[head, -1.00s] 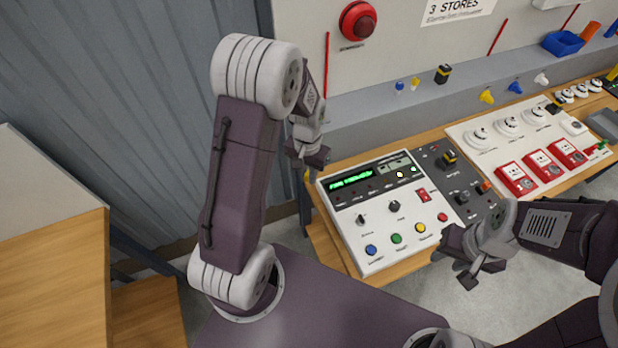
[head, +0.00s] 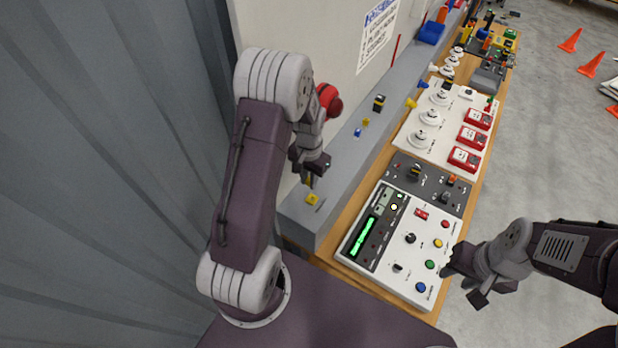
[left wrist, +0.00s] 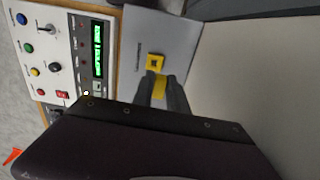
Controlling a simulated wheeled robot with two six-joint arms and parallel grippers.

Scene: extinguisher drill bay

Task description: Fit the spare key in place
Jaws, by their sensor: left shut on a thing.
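My left gripper (head: 313,174) is shut on a small yellow piece, the spare key (head: 309,181), which hangs below the fingers above the grey ledge. The key (left wrist: 160,87) also shows between the dark fingers in the left wrist view. A yellow square holder (head: 312,199) sits on the ledge just below it, and in the left wrist view the holder (left wrist: 156,62) has a dark centre opening. A gap shows between key and holder; its depth is unclear. The key's far end is partly hidden by the fingers. My right gripper (head: 463,284) is open and empty, right of the control panel.
The white control panel (head: 388,268) with green display and coloured buttons stands on the bench beside the ledge (head: 335,183). Small blue and yellow pieces and a black-yellow block (head: 379,103) are farther along the ledge. A red beacon (head: 329,100) is on the wall behind my left arm.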

